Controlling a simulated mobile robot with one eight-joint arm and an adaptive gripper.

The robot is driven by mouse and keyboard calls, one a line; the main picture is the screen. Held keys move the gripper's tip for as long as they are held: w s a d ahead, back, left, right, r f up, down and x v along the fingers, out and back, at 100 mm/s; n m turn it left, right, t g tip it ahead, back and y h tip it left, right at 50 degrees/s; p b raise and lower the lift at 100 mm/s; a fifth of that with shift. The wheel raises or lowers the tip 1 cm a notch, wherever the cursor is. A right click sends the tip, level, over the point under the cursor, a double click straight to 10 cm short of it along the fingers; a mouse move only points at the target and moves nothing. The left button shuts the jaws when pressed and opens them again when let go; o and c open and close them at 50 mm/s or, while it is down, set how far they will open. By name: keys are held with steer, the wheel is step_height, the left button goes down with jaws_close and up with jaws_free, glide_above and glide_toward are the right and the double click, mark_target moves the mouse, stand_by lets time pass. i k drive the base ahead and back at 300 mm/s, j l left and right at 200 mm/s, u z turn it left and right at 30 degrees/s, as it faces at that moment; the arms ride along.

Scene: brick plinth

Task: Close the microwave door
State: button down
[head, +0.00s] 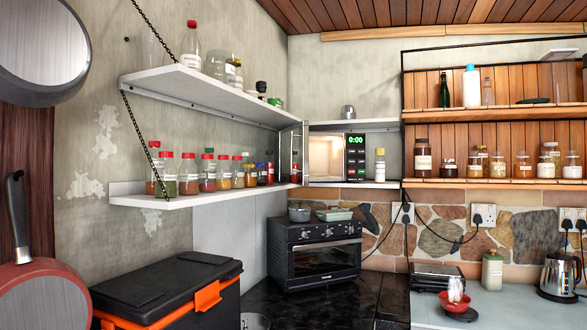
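The microwave (355,171) sits on the shelf in the back corner, with a green "0:00" display on its right-hand panel. Its lit interior (325,157) is visible and looks empty. The microwave door (291,152) is open, swung out toward me on the left side, seen nearly edge-on beside the spice jars. I cannot tell whether the door touches the jars near it. My gripper is not in view.
A black toaster oven (315,255) stands on the counter below. Spice jars (207,172) line the left shelf, and a yellow-capped bottle (380,165) stands right of the microwave. A black and orange cooler (165,285) is at front left. Pans hang at far left.

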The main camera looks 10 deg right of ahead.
mark_target(295, 139)
steer(key=i+l+u, duration=0.1)
steer(key=i+l, duration=0.85)
steer(key=l, duration=0.1)
